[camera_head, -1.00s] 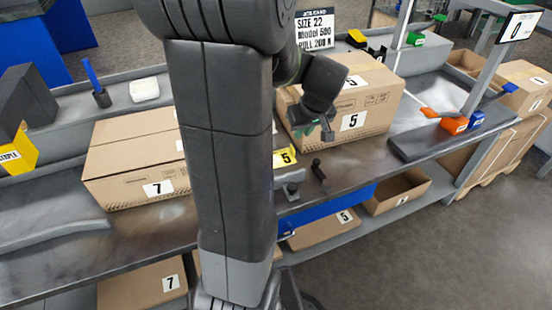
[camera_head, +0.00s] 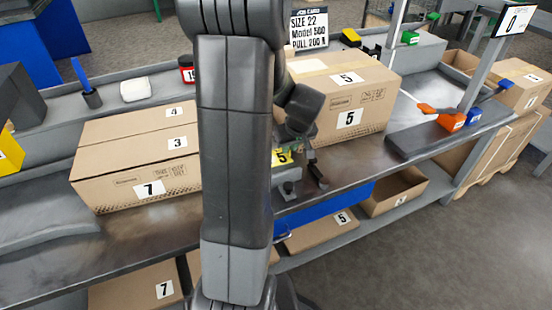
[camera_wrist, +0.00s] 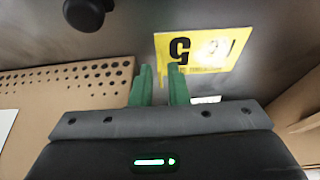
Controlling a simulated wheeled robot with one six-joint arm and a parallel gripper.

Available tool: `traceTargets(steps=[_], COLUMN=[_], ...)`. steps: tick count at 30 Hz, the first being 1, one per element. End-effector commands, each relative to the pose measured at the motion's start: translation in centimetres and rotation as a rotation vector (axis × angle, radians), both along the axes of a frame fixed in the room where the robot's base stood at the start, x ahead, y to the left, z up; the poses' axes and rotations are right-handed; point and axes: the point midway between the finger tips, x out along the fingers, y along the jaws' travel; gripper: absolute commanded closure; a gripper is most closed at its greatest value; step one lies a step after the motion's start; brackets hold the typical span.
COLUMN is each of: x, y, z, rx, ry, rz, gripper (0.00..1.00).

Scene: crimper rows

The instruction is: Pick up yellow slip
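The yellow slip (camera_head: 283,157) with a black 5 lies on the dark metal bench top, in front of the large box marked 5. My arm hides part of its left side in the head view. In the wrist view the slip (camera_wrist: 232,60) appears upside down, ahead and to the right of my fingertips.
A box marked 5 (camera_head: 340,95) stands behind the slip. A box marked 7 (camera_head: 140,170) stands to the left. Bare bench (camera_head: 350,160) lies to the right.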

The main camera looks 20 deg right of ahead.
Motion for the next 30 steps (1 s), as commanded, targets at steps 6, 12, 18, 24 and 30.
traceTargets(steps=[6,12,18,24,30], x=[0.0,0.0,0.0,0.0,0.0], y=[0.0,0.0,0.0,0.0,0.0], z=[0.1,0.1,0.2,1.4,4.6], rx=[0.0,0.0,0.0,-0.001,-0.002], ry=[0.0,0.0,0.0,-0.002,-0.003], rz=[0.0,0.0,0.0,0.0,0.0], gripper=[1.0,1.0,1.0,1.0,1.0])
